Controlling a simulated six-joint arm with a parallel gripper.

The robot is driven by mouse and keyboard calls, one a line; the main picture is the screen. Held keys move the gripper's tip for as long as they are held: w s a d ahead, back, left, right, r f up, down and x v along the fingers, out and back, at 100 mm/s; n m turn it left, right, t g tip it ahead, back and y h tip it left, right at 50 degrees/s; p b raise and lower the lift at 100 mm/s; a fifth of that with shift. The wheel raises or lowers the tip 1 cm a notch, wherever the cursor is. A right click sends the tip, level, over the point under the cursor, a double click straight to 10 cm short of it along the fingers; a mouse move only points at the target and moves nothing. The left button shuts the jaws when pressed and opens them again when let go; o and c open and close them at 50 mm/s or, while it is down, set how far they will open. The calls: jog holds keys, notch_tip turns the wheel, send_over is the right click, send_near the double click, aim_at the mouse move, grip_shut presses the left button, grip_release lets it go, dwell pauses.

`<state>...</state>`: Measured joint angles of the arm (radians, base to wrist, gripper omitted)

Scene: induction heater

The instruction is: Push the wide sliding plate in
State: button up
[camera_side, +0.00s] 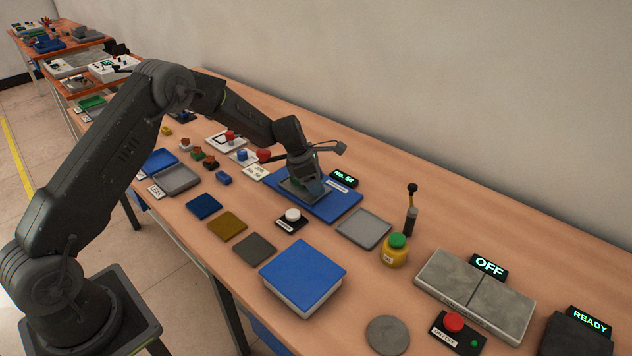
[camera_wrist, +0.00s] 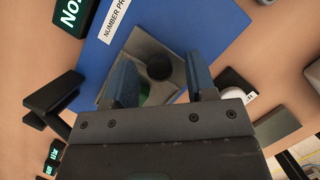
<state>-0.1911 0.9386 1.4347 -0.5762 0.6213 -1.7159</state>
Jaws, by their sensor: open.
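A wide grey slab (camera_side: 450,276) in two halves with a seam lies at the right, beside a sign (camera_side: 489,266) reading OFF. I cannot tell whether it is the sliding plate or how far in it is. My gripper (camera_side: 303,192) is well to its left, low over a blue base (camera_side: 340,203). In the wrist view the open fingers (camera_wrist: 158,65) are on either side of a dark round part (camera_wrist: 159,66) on a grey block (camera_wrist: 133,48). A bit of green (camera_wrist: 147,89) shows between them. Contact is unclear.
A red button box (camera_side: 454,323) and a grey disc (camera_side: 387,335) lie in front of the slab. A yellow pot with a green top (camera_side: 395,250) and a black-knobbed lever (camera_side: 411,210) stand left of it. A blue-topped box (camera_side: 303,275) is near the front edge.

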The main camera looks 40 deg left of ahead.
jog(key=v, duration=1.3)
jog(key=shift+r, duration=0.35)
jog(key=shift+s+a, duration=0.1)
jog(key=shift+a, duration=0.05)
jog(key=d+m+y, duration=0.6)
jog(key=d+m, duration=0.2)
jog(key=m, duration=1)
jog(key=x, duration=1.3)
jog(key=shift+a+f, duration=0.25)
jog(key=shift+f, duration=0.1)
jog(key=shift+c, duration=0.2)
grip_shut()
